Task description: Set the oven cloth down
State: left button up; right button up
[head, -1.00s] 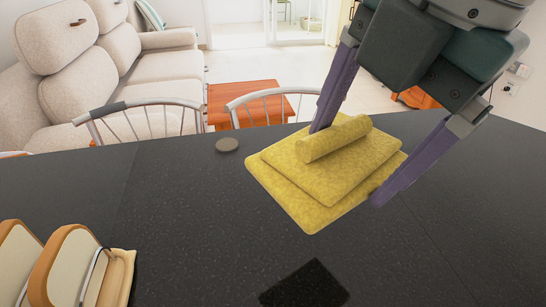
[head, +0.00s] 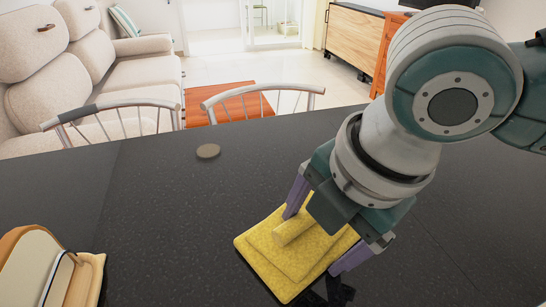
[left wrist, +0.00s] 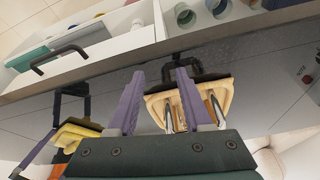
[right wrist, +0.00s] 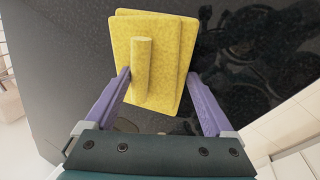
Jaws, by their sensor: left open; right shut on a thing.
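The oven cloth (head: 262,252) is yellow, a stack of flat layers with a roll on top. My right gripper (head: 312,240) is shut on it, one finger by the roll and the other at the near side. The cloth is low over the dark counter, its dark shadow close to its near edge; I cannot tell if it touches. The right wrist view shows the cloth (right wrist: 165,30) between the fingers. My left gripper (left wrist: 160,73) is open and empty; the left wrist view also shows the cloth (left wrist: 75,135) at left.
A rack with cream, brown-edged slabs (head: 28,265) stands at the counter's left. A small grey disc (head: 208,151) lies near the far edge. Chairs (head: 265,98) stand beyond that edge. The dark counter (head: 160,220) is clear between rack and cloth.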

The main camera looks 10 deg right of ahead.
jog(key=shift+f, duration=0.1)
jog(key=o, duration=1.1)
